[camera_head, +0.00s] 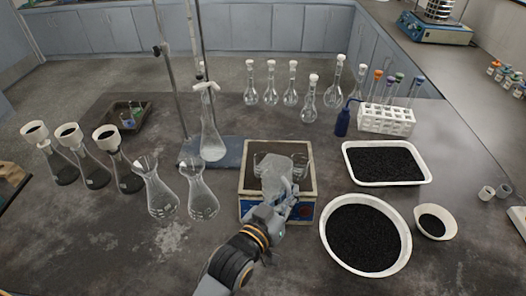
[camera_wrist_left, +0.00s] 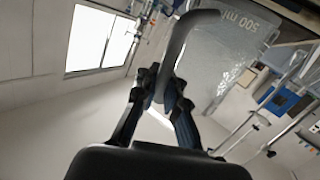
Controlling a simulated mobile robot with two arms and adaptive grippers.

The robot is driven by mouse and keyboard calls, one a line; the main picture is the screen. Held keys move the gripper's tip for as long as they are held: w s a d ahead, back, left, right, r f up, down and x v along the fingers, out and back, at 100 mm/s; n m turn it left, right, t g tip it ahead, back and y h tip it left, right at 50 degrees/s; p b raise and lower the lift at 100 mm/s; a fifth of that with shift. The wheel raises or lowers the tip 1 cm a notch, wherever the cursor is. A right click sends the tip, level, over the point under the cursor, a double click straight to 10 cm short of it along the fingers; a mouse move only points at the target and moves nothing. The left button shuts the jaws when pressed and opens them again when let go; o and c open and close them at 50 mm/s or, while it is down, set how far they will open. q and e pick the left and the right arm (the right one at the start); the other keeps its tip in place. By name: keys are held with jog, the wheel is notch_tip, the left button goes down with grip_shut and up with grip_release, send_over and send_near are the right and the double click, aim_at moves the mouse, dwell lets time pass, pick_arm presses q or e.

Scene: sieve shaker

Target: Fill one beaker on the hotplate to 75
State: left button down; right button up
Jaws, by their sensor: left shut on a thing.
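The hotplate (camera_head: 249,208), box-shaped with a pale rim and a blue front, stands in the middle of the bench. Clear beakers (camera_head: 262,160) show at its far side, partly hidden by the vessel in front. My left gripper (camera_head: 284,199) is shut on the grey handle (camera_wrist_left: 186,40) of a clear jug (camera_head: 275,180), held over the hotplate. In the left wrist view the jug (camera_wrist_left: 222,50) bears a "500 ml" mark and fills the upper middle. Its liquid level and its contact with the beakers cannot be told. My right gripper is not in view.
Two empty flasks (camera_head: 200,196) stand close left of the hotplate, and a clamped flask (camera_head: 212,140) stands behind. Black-filled trays (camera_head: 412,257) are at right. A white tube rack (camera_head: 385,128) and a blue bottle (camera_head: 342,122) stand behind right.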

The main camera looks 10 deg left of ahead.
aim_at(288, 172)
pick_arm(q)
jog(key=shift+w+a+r+n+g+p, duration=0.25)
jog(key=shift+w+r+p, duration=0.1)
jog(key=shift+r+p, duration=0.15)
jog(key=shift+w+a+r+n+g+p, duration=0.15)
jog(key=shift+w+r+n+p, duration=0.15)
jog(key=shift+p, duration=0.25)
jog(key=shift+w+a+r+n+g+p, duration=0.6)
jog(key=shift+w+p, duration=0.2)
jog(key=shift+p, duration=0.2)
jog(key=shift+w+a+r+n+g+p, duration=0.15)
jog(key=shift+w+a+n+g+p, duration=0.2)
jog(key=shift+w, duration=0.2)
jog(key=shift+w+a+r+n+g+p, duration=0.15)
jog(key=shift+w+a+n+g+p, duration=0.1)
jog(key=shift+w+g+p, duration=0.2)
jog(key=shift+w+a+r+n+g+h+p, duration=0.3)
jog(key=shift+w+r+n+g+p, duration=0.15)
jog(key=shift+r+p, duration=0.35)
jog(key=shift+w, duration=0.15)
jog(key=shift+w+a+p, duration=0.1)
jog(key=shift+p, duration=0.25)
jog(key=shift+r+g, duration=0.15)
jog(key=shift+g, duration=0.1)
